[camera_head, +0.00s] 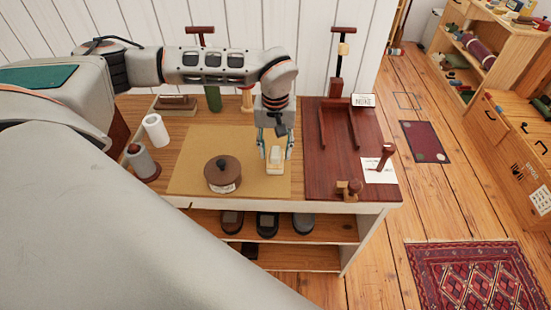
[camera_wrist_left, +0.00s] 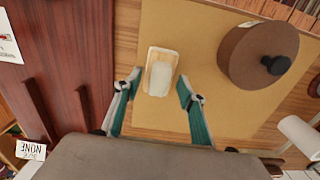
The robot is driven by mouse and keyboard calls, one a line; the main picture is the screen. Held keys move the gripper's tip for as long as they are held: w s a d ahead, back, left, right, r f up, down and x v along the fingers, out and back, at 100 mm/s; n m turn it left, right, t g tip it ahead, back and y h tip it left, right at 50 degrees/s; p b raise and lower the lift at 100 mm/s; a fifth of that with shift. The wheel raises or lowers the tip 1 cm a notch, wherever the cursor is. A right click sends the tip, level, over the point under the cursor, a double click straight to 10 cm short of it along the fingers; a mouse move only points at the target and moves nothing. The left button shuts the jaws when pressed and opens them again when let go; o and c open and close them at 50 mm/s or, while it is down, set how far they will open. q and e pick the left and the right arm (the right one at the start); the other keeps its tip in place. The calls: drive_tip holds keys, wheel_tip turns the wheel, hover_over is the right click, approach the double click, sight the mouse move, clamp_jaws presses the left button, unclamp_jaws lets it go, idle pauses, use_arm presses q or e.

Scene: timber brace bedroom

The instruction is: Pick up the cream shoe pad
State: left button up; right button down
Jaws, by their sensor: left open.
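The cream shoe pad (camera_head: 275,166) is a small pale block on a light wooden-looking base. It lies on the tan mat (camera_head: 235,139) on the tabletop. My left gripper (camera_head: 275,153) points down just above and behind the pad, with its fingers apart. In the left wrist view the pad (camera_wrist_left: 159,72) sits ahead of the open left gripper (camera_wrist_left: 158,88), roughly centred between the two teal fingers. I see no contact between the fingers and the pad. My right gripper is in neither view.
A round brown tin (camera_head: 222,171) with a dark knob stands left of the pad. A dark red wooden board (camera_head: 330,180) with a stamp (camera_head: 384,158) lies to the right. A white roll (camera_head: 156,131) is at the left. The mat in front of the pad is clear.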

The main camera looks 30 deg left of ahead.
use_arm(q)
drive_tip(key=shift+f, duration=0.35)
clamp_jaws()
drive_tip(key=shift+r, duration=0.1)
